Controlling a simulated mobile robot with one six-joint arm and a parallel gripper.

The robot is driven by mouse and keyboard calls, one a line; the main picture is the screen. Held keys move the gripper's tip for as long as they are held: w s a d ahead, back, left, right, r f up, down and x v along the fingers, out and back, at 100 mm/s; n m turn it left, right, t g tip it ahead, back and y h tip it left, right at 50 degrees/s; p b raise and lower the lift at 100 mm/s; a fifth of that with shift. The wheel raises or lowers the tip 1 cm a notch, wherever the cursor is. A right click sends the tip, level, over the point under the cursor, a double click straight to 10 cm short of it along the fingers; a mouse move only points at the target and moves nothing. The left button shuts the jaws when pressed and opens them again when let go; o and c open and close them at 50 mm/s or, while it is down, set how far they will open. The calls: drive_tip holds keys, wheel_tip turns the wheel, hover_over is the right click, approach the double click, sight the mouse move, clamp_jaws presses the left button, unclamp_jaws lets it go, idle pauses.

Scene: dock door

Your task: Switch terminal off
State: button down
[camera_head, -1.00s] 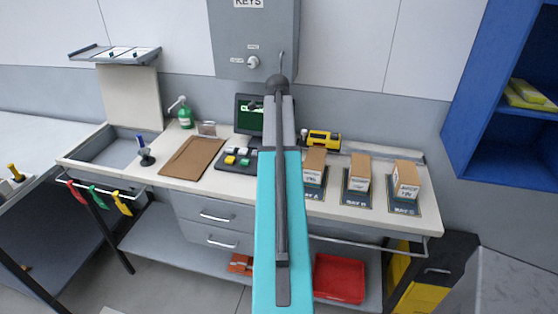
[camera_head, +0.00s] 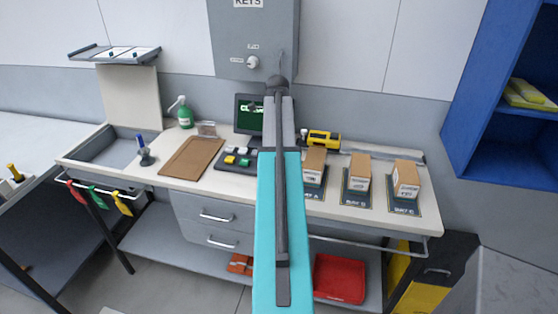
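The terminal (camera_head: 245,113) stands at the back of the bench with a dark screen showing green, so it looks lit. My arm covers its right part. A keypad (camera_head: 236,158) with yellow, green and white buttons lies in front of it, its right end hidden by my arm. My arm reaches up the middle of the view, in front of the bench. The end of my arm is near the grey key cabinet's lower edge in the picture; the gripper's fingers cannot be made out.
A brown board (camera_head: 191,158), a green bottle (camera_head: 184,114) and a stamp (camera_head: 145,152) are left of the keypad. A yellow device (camera_head: 323,139) and three cartons on bay mats (camera_head: 358,196) are to the right. The key cabinet (camera_head: 245,40) hangs above. A blue shelf (camera_head: 462,110) is at right.

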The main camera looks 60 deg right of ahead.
drive_tip(key=shift+f, duration=0.6)
idle(0.6)
drive_tip(key=shift+r, duration=0.1)
wheel_tip(320, 180, up, 7)
drive_tip(key=p, duration=0.4)
idle(0.8)
drive_tip(key=shift+s, duration=0.1)
idle(0.6)
